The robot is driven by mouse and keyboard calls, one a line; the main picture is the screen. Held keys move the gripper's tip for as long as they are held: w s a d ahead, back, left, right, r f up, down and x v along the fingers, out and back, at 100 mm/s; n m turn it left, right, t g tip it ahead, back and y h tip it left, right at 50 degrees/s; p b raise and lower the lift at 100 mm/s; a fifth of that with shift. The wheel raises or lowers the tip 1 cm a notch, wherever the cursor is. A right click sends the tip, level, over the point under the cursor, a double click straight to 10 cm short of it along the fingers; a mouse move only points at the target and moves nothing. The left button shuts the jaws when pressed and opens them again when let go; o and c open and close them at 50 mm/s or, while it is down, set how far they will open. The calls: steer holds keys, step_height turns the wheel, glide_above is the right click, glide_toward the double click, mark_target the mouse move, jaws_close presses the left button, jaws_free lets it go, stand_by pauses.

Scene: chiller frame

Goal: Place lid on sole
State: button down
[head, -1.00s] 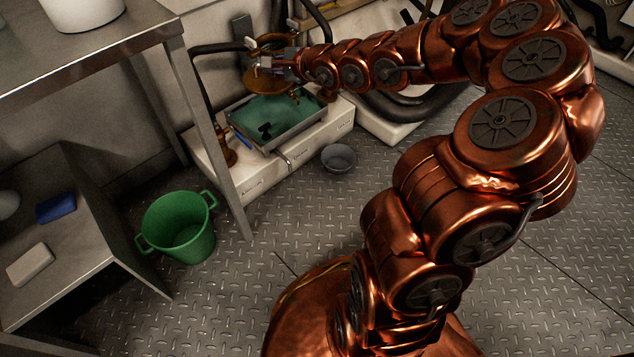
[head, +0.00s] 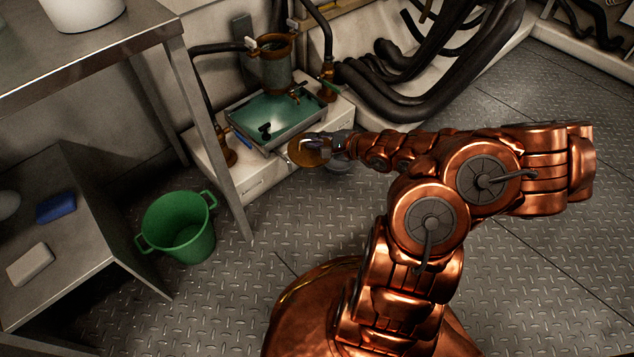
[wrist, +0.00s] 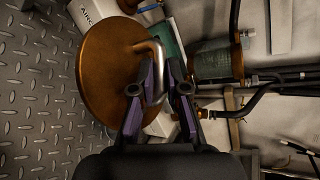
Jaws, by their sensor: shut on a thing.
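The lid is a round bronze disc (head: 305,152) with a bent metal handle. My gripper (head: 335,145) is shut on that handle and holds the lid tilted near the right front corner of the low white base (head: 262,182). In the wrist view the lid (wrist: 105,75) stands left of my gripper (wrist: 160,78), broad face showing, with the handle between the fingers. The green-grey strainer pot (head: 272,72) with a bronze rim is open on top. I cannot tell for sure which surface is the sole, or whether the lid touches anything.
A tray with teal liquid and a black tap-like part (head: 278,118) sits on the white base. A green bucket (head: 182,228) and a steel table leg (head: 215,140) stand left. Black hoses (head: 430,95) run behind. Floor plates are clear at right.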

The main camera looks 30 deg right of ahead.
steer(key=s+d+f+n+y, duration=0.1)
steer(key=s+d+f, duration=0.2)
steer(key=s+f, duration=0.3)
steer(key=s+d+f+g, duration=0.1)
steer(key=s+d+f, duration=0.2)
steer(key=f, duration=1.2)
steer(key=s+d+f+n+y, duration=0.1)
steer(key=s+d+f, duration=0.2)
steer(key=s+f, duration=0.5)
step_height(320, 180, down, 3)
steer(key=shift+s+d+f+n+g+y, duration=0.2)
steer(key=shift+s+n+g+y, duration=0.1)
steer(key=shift+s, duration=0.1)
